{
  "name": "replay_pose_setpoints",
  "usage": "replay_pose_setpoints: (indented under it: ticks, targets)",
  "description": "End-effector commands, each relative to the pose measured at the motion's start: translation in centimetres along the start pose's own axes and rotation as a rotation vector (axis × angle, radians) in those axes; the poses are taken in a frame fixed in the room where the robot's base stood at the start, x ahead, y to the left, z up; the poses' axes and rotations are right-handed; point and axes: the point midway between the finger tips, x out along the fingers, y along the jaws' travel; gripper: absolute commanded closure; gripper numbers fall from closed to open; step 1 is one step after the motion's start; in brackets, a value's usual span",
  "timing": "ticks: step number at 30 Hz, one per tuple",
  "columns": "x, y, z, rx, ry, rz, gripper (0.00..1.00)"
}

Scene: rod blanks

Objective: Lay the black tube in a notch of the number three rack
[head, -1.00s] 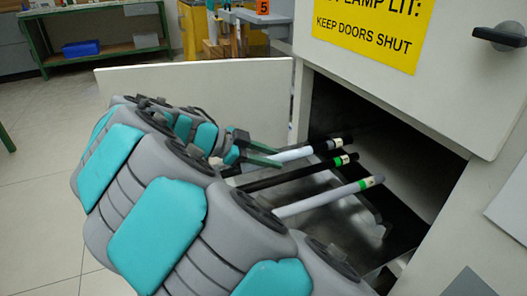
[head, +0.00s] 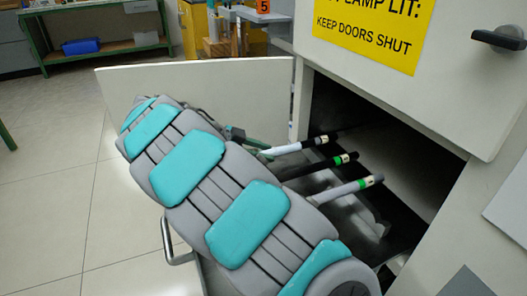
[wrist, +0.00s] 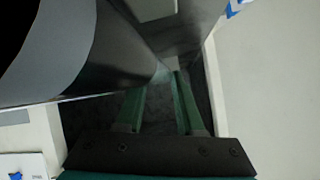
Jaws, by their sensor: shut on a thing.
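My gripper (head: 262,148) is at the near end of the back tube (head: 300,143) in the open cabinet. In the wrist view a dark glossy tube with a pale grey band (wrist: 125,55) fills the upper left, crossing over the green fingertips. My gripper (wrist: 158,85) is shut on it. The exact contact is hidden. I cannot make out a number three rack.
A black tube with a green band (head: 325,166) and a grey tube with a green band (head: 345,191) lie in front of the held one. The open door (head: 200,85) stands behind my arm. A green bench (head: 105,50) is at the far left.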

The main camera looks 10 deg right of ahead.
Motion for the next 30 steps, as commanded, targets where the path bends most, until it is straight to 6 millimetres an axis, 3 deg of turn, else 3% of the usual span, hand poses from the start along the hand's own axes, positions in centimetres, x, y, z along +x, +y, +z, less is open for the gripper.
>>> replay_pose_setpoints:
  ticks: [10,11,19,30]
  targets:
    - [0.18,0.08,0.21,0.002,0.001,0.000,1.00]
    - [0.15,0.07,0.18,0.002,0.000,0.000,0.62]
    - [0.10,0.07,0.09,0.001,0.000,0.001,0.33]
    - [-0.20,-0.04,-0.34,-0.001,0.000,0.001,0.33]
